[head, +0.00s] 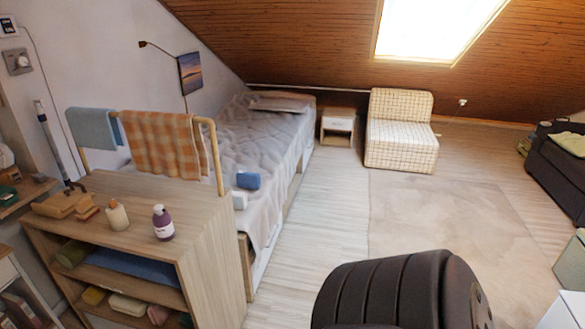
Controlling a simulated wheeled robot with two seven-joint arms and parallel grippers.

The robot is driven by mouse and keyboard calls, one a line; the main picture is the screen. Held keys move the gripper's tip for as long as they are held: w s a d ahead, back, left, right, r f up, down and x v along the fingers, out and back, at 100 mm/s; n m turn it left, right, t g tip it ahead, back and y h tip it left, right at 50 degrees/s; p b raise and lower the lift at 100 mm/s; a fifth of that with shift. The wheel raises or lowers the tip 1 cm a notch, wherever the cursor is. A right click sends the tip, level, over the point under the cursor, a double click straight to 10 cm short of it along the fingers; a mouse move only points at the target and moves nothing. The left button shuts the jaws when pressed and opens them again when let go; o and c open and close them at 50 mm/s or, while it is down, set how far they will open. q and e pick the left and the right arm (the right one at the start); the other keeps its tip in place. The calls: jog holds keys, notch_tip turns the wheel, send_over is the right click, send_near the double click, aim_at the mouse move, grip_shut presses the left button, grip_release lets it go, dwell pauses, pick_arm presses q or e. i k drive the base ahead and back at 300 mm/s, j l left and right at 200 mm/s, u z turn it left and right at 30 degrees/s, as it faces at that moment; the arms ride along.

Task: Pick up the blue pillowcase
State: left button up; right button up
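Several blue cloth things show, and I cannot tell for certain which is the pillowcase. A small blue folded bundle (248,180) lies on the near right edge of the bed (262,135), next to a small white item (239,200). A flat dark blue folded cloth (135,266) lies on a shelf inside the wooden shelf unit (205,235), partly hidden under its top. A light blue cloth (93,128) hangs over the wooden rail. Neither of my grippers is in view.
An orange checked cloth (160,142) hangs on the rail. A purple bottle (163,224) and a cream bottle (117,215) stand on the unit's top. A dark ribbed rounded object (385,290) fills the bottom centre. Floor right of the bed is clear.

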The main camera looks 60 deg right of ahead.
aim_at(245, 180)
jog(key=z, duration=1.7)
jog(key=i+l, duration=2.3)
jog(key=k+l+z, duration=0.05)
jog(key=l, duration=0.2)
